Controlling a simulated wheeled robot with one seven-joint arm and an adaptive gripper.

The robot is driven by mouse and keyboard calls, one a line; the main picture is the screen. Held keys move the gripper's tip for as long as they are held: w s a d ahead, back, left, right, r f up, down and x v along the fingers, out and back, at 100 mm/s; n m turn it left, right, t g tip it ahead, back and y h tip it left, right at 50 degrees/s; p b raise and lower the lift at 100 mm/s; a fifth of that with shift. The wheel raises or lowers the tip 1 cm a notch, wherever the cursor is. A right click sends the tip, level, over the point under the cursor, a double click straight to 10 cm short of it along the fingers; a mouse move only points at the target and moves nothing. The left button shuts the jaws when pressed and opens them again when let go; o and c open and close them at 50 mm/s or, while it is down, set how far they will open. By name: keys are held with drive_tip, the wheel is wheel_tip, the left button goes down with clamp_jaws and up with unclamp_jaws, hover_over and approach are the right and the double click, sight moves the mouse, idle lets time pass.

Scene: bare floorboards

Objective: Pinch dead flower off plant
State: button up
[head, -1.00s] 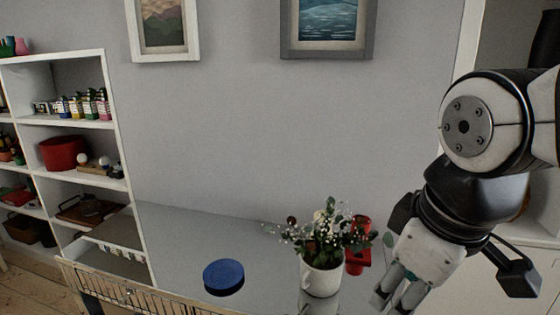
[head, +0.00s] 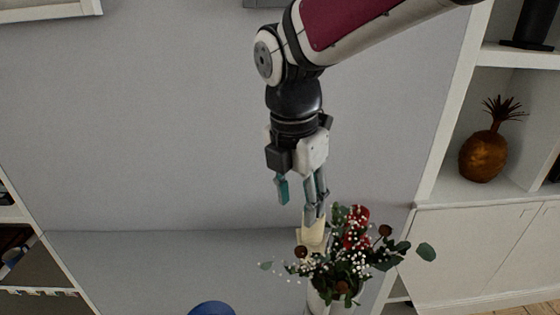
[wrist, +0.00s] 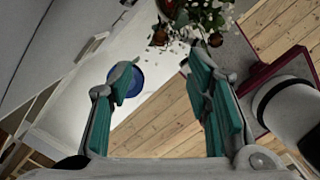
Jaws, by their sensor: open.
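The plant (head: 335,265) is a bunch of green leaves, tiny white blossoms and red blooms in a white mug-like pot (head: 318,301). Round brown heads, which look like dried flowers, show at its left (head: 301,252) and right (head: 385,231). My gripper (head: 298,203) points down, open and empty, just above and left of the plant. A cream thing (head: 313,236) shows just under one fingertip; I cannot tell if they touch. In the wrist view, my open gripper (wrist: 158,78) has the plant (wrist: 190,14) beyond its fingertips, with brown heads (wrist: 160,37) at its edge.
A blue round thing (head: 212,309) lies on the tabletop (head: 140,260) left of the plant. A white shelf unit with a brown pineapple ornament (head: 483,156) stands at right. The grey wall is close behind. The tabletop left of the plant looks mostly clear.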

sight(301, 248)
drive_tip(key=f, duration=0.8)
drive_tip(key=w+d+f, duration=0.1)
drive_tip(key=f, duration=0.4)
clamp_jaws()
